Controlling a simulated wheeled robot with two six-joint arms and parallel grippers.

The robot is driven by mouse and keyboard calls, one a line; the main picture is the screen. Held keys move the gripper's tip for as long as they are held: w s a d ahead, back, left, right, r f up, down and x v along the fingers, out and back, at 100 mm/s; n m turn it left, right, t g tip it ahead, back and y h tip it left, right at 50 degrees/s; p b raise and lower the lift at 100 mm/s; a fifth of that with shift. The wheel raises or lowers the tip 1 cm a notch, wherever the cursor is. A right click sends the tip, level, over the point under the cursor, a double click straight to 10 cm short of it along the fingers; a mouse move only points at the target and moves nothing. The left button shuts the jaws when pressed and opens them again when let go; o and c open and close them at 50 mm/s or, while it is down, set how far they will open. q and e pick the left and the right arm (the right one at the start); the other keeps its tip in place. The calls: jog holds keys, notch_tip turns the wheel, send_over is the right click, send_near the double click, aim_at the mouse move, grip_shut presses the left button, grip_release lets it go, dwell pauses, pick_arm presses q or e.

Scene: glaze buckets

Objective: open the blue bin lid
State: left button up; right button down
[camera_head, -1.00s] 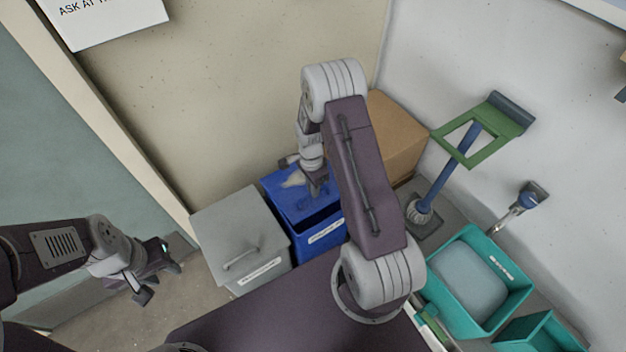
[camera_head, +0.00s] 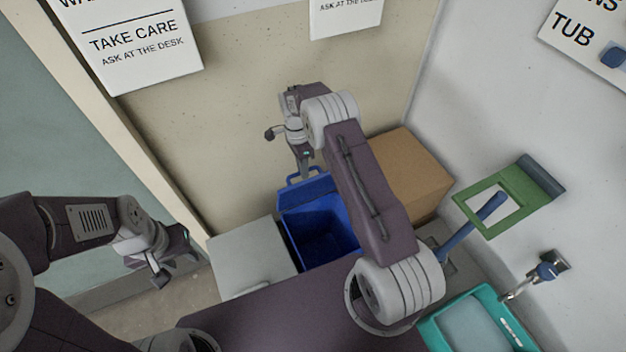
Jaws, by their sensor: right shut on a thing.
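The blue bin (camera_head: 322,236) stands on the floor against the beige wall, and its dark blue inside shows from above. Its blue lid (camera_head: 305,193) is swung up at the back of the bin, with the loop handle at its top edge. My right gripper (camera_head: 304,172) reaches over the bin and is shut on the lid handle. My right arm hides the bin's right side. My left gripper (camera_head: 173,262) is open and empty, left of the bins and apart from them.
A grey lidded bin (camera_head: 246,260) stands directly left of the blue bin. A cardboard box (camera_head: 408,175) is at its right. A green-framed tool (camera_head: 505,201) with a blue handle and a teal tub (camera_head: 434,333) are further right. Signs hang on the walls.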

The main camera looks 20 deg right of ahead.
jog(key=shift+w+a+f+b, duration=0.15)
jog(key=shift+w+b, duration=0.15)
jog(key=shift+w, duration=1)
jog(key=c, duration=1.6)
grip_release()
jog(key=shift+o, duration=0.7)
jog(key=shift+w, duration=0.15)
